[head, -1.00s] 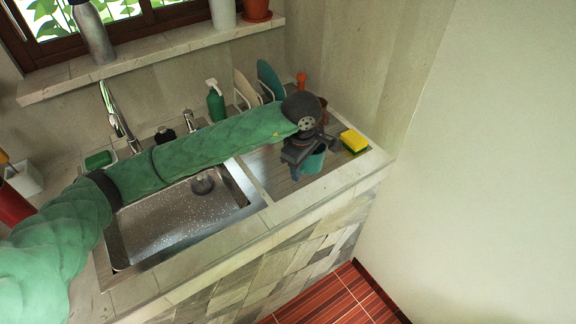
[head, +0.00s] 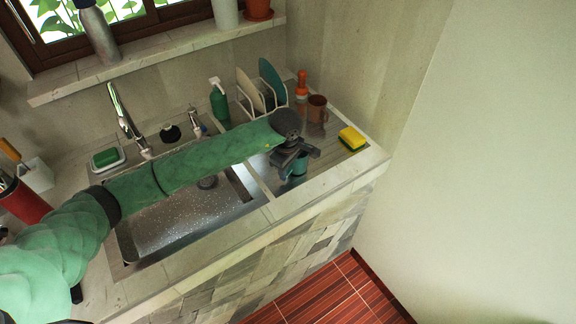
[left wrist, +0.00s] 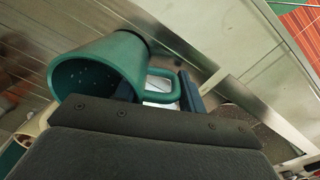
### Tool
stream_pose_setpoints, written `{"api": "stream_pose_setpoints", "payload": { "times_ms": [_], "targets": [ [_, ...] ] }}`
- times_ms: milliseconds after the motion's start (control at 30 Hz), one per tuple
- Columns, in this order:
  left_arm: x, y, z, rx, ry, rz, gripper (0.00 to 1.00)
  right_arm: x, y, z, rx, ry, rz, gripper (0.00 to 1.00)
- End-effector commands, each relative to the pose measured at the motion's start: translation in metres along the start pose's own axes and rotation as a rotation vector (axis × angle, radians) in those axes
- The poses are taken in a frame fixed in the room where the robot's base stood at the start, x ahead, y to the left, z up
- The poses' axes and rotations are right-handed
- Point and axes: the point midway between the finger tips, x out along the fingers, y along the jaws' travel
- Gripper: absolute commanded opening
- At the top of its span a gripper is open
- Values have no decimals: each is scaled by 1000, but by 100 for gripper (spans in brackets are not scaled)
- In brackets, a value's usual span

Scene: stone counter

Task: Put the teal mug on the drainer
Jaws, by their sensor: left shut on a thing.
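The teal mug (head: 300,165) is in my left gripper (head: 294,158), over the left front part of the steel drainer (head: 325,150) beside the sink. In the left wrist view the mug (left wrist: 98,72) shows its open mouth, and its handle lies between the two fingers of the left gripper (left wrist: 160,92). The gripper is shut on the mug. In the head view the gripper and wrist partly cover the mug. I cannot tell whether its base touches the drainer. My right gripper is not in view.
A yellow-green sponge (head: 351,139) lies at the drainer's right. A brown mug (head: 317,108), an orange-topped bottle (head: 301,85) and a rack with plates (head: 258,90) stand at the back. The wet sink (head: 185,215) is to the left. Bare drainer lies between mug and sponge.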

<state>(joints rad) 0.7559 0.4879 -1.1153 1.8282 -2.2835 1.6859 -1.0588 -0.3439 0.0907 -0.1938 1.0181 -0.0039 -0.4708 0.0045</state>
Motion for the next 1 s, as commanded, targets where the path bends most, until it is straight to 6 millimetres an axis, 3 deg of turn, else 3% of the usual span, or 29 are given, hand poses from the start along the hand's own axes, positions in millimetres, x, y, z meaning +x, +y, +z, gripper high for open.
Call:
{"api": "stream_pose_setpoints", "payload": {
  "times_ms": [600, 633, 700, 733, 1000],
  "targets": [
    [7, 0, 0, 1, 1, 1, 0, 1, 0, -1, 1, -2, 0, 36],
    [6, 0, 0, 1, 0, 0, 44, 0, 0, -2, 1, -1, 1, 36],
    [6, 0, 0, 1, 0, 0, 58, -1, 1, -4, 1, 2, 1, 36],
    [6, 0, 0, 1, 0, 0, 62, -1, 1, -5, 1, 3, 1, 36],
    [6, -1, 0, 1, 0, 0, 62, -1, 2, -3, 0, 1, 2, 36]
  ]
}}
